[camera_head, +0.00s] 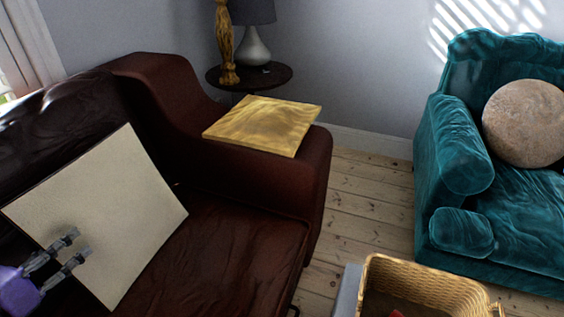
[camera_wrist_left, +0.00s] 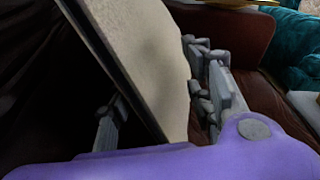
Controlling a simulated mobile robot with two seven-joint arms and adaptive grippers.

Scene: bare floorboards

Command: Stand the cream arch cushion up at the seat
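The cream cushion (camera_head: 110,210) is a thin pale square slab, tilted corner-down on the dark brown leather sofa (camera_head: 225,235), with its upper part near the backrest. No arch shape is clear on it. My left gripper (camera_head: 76,248) is at the cushion's lower left edge, its two fingers apart and overlapping the face in the head view. In the left wrist view the cushion (camera_wrist_left: 145,50) rises between the spread fingers of the gripper (camera_wrist_left: 160,110). A dark gap shows on the left finger's side; I cannot tell whether the right finger touches it. My right gripper is out of view.
A gold cushion (camera_head: 262,124) lies on the sofa's arm. A round side table (camera_head: 225,80) bears a lamp (camera_head: 253,45) and a gold figure (camera_head: 226,45). A wicker basket (camera_head: 440,285) stands at the front. A teal armchair (camera_head: 465,160) holds a round cushion (camera_head: 525,122). Bare floor lies between.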

